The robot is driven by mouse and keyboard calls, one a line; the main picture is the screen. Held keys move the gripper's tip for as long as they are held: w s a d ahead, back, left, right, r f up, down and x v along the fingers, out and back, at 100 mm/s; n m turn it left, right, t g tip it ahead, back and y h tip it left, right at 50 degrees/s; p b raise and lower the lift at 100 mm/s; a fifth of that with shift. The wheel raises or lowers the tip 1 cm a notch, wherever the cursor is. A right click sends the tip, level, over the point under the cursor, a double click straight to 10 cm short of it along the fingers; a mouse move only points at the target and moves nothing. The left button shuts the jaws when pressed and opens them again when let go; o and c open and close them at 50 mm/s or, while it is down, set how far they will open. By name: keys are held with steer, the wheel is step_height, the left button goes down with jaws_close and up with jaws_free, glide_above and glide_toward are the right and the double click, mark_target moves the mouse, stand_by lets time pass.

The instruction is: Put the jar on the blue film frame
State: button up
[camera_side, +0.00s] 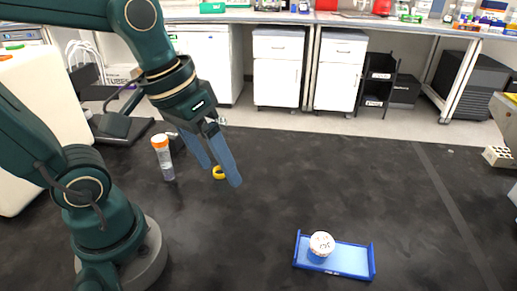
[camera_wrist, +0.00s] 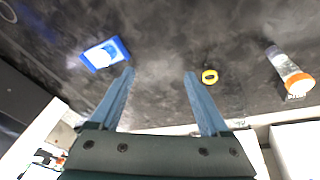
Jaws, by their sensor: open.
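The jar (camera_side: 321,243) is small and upright with a white, dark-marked lid. It stands on the left part of the blue film frame (camera_side: 350,262), a shallow tray with raised ends on the dark table. In the wrist view the frame (camera_wrist: 90,63) is at upper left, with the jar seen small and unclear on it. My gripper (camera_side: 221,174) is open and empty, above the table and well to the upper left of the frame. In the wrist view its two fingers (camera_wrist: 159,74) are spread with nothing between them.
A clear tube with an orange cap (camera_side: 162,158) stands left of my gripper; it also shows in the wrist view (camera_wrist: 283,65). A yellow ring-like object (camera_side: 218,172) lies behind my fingers. The table between my gripper and the frame is clear.

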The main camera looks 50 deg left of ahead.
steer(key=shift+s+a+r+m+t+y, duration=0.15)
steer(key=shift+s+a+m+t+y, duration=0.55)
steer(key=shift+m+t, duration=0.45)
